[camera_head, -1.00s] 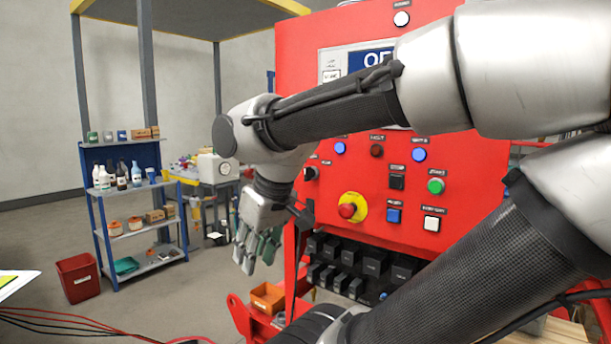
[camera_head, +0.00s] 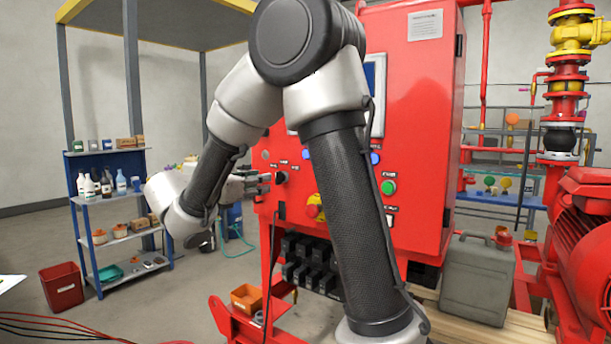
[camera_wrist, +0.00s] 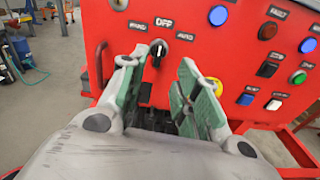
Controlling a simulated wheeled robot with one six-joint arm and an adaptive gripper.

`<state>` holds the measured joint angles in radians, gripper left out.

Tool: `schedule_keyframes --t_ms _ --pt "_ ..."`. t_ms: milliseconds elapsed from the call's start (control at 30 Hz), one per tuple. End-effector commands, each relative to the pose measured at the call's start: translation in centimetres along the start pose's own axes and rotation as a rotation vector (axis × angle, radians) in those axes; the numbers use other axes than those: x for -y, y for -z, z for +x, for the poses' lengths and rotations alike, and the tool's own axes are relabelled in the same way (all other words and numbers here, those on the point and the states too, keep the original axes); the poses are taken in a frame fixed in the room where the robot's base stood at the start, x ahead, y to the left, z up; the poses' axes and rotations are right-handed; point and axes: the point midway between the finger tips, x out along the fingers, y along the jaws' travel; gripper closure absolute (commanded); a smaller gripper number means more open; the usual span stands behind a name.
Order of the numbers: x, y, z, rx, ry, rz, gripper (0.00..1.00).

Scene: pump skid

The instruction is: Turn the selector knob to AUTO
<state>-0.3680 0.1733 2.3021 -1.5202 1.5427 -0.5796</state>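The selector knob (camera_wrist: 157,50) is small and black, on the red control panel (camera_wrist: 232,50), with an OFF label above it and smaller labels on both sides. Its exact pointer angle is hard to read. My gripper (camera_wrist: 158,68) is open, with its green-padded fingers spread to the left and right of the knob in the wrist view. Nothing is between the fingers but the view of the knob and panel. In the head view the gripper (camera_head: 262,183) points right at the panel's left edge, close to the knob (camera_head: 281,177); I cannot tell whether it touches.
A red emergency button on yellow (camera_head: 314,207) sits low on the panel, partly behind my arm. Push buttons, such as a green one (camera_head: 388,187), lie to the right. A red handle (camera_wrist: 99,64) stands left of the knob. A grey jerrycan (camera_head: 478,280) stands at right.

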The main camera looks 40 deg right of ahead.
Motion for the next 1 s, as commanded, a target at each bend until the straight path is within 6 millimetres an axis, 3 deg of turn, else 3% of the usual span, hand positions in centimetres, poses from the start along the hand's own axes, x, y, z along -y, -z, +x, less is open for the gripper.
schedule_keyframes --t_ms 67,167,600,967,1000 --pt "-0.4 -1.3 -0.3 0.056 -0.015 -0.059 0.68" --pt "-0.2 -1.4 0.4 0.059 -0.005 -0.090 0.68" --pt "-0.1 -1.6 6.9 0.054 -0.003 -0.088 0.68" --pt "-0.2 -1.7 7.6 0.054 -0.006 -0.087 0.68" --pt "-0.2 -1.7 7.6 0.054 -0.006 -0.087 0.76"
